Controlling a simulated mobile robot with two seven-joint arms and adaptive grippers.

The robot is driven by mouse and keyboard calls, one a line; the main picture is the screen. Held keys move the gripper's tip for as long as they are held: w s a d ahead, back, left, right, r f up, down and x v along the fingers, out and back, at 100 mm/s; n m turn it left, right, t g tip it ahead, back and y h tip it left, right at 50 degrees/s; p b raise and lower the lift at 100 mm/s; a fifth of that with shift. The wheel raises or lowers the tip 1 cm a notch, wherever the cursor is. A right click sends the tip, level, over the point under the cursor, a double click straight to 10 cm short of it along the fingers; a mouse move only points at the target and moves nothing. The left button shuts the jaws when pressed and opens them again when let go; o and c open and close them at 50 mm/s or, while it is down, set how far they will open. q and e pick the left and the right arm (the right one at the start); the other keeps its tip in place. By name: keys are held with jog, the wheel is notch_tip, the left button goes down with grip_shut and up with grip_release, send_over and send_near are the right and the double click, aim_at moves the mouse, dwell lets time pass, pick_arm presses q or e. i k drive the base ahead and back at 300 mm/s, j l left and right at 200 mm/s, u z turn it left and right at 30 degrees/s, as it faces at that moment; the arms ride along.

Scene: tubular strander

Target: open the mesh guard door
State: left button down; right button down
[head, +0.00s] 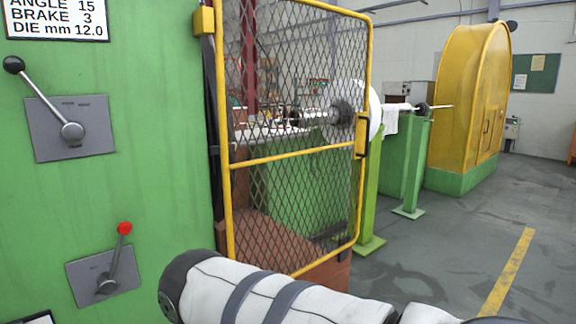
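The mesh guard door (290,155) stands upright in the middle of the head view, a yellow tube frame filled with dark diamond mesh. Its left upright runs beside the dark edge of the green cabinet. A yellow and black handle or latch piece (361,136) sits on its right upright. I cannot tell whether the door is fully closed or ajar. A white padded link of my arm crosses the bottom of the view and hides part of the door's lower edge. Neither of my grippers shows.
The green cabinet (120,200) fills the left, with a black-knobbed lever (42,92) and a red-knobbed lever (117,258). Behind the mesh are machine parts. A yellow rounded housing (465,95) stands at the back right. Grey floor (440,240) right of the door is clear.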

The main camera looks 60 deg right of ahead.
aim_at(361, 142)
jog(key=z, duration=2)
